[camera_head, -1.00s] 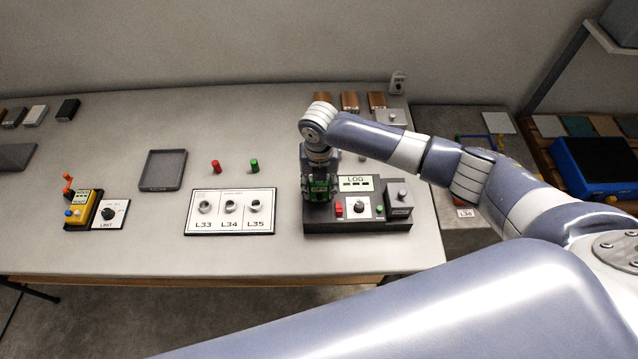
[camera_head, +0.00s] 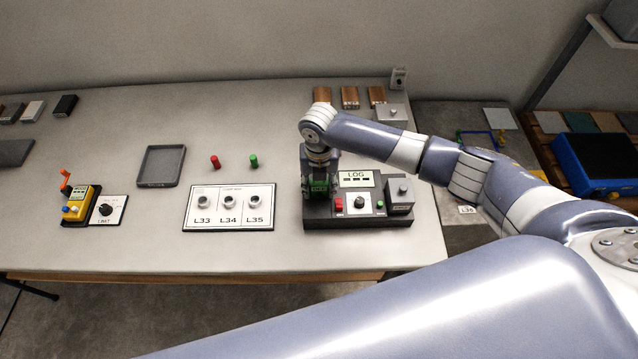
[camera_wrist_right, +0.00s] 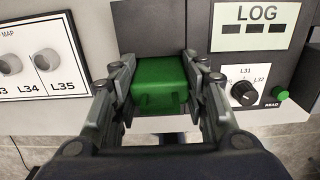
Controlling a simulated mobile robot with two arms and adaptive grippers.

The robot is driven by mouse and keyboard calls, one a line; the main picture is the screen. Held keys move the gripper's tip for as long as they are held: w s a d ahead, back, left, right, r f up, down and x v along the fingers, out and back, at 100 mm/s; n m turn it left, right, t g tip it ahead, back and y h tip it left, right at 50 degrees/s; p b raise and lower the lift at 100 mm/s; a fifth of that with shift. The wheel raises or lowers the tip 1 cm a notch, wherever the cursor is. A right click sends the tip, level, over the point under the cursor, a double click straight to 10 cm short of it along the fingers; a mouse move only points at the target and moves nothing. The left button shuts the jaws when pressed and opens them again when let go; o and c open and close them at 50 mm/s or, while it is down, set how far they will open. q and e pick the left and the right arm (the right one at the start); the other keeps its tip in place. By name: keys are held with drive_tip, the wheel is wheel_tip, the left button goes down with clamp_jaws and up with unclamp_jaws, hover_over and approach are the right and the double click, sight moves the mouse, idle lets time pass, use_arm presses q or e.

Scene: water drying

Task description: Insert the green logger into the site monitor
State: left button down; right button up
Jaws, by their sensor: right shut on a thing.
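The green logger (camera_wrist_right: 160,82) is between the fingers of my right gripper (camera_wrist_right: 163,95), which is shut on it. In the head view, the right gripper (camera_head: 320,187) points down over the left part of the dark site monitor (camera_head: 318,222), and the logger's green shows between the fingers. The site monitor, also in the right wrist view (camera_wrist_right: 228,70), has a LOG panel, a dial and buttons to the right of the gripper. A dark surface shows just beyond the logger. The fingers hide its sides, and I cannot tell how deep it sits. My left gripper is out of view.
A white board labelled L33, L34, L35 (camera_head: 196,219) lies left of the monitor. Behind it stand a red peg (camera_head: 215,162) and a green peg (camera_head: 253,161). A grey tray (camera_head: 146,181) and a yellow device (camera_head: 78,206) are farther left. The table front is clear.

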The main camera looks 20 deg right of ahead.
drive_tip(key=o, duration=1.2)
wheel_tip(320, 180, up, 12)
drive_tip(key=shift+s+f, duration=0.1)
